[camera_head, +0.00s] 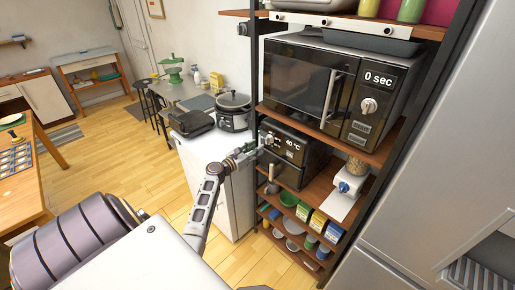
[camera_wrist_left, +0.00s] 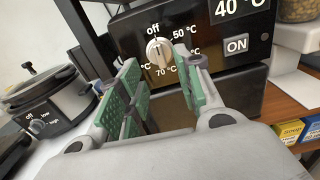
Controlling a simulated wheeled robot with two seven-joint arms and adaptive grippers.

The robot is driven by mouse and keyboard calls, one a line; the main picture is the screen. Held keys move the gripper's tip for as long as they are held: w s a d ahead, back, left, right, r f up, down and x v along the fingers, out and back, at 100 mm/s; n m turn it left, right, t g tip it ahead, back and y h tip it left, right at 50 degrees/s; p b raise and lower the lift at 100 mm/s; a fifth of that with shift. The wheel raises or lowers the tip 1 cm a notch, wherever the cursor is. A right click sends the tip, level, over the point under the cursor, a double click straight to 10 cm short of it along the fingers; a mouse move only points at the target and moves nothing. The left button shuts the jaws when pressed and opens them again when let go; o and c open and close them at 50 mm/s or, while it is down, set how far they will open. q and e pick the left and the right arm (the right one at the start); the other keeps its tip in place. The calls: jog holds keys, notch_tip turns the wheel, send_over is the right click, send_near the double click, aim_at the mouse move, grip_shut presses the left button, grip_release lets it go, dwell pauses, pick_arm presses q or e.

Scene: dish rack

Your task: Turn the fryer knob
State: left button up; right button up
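The fryer (camera_head: 289,173) is a black box on the middle shelf under the microwave; its display reads 40 °C. In the left wrist view its round white knob (camera_wrist_left: 158,50) is on the dark front panel (camera_wrist_left: 210,40), ringed by marks such as off, 50 °C and 70 °C. My left gripper (camera_head: 248,152) is in front of the panel's left part. In the left wrist view the left gripper (camera_wrist_left: 157,72) is open, its green pads apart, with the knob showing between the fingertips. No contact with the knob is visible. My right gripper is not in view.
The microwave (camera_head: 308,83) sits on the shelf above. A slow cooker (camera_head: 233,112) and a black appliance (camera_head: 191,123) stand on the white counter to the left. A shelf post is beside the fryer. Bowls and boxes fill the lower shelves. The wooden floor at left is open.

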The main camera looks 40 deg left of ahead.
pick_arm(q)
jog(key=shift+s, duration=0.85)
jog(key=shift+m, duration=0.3)
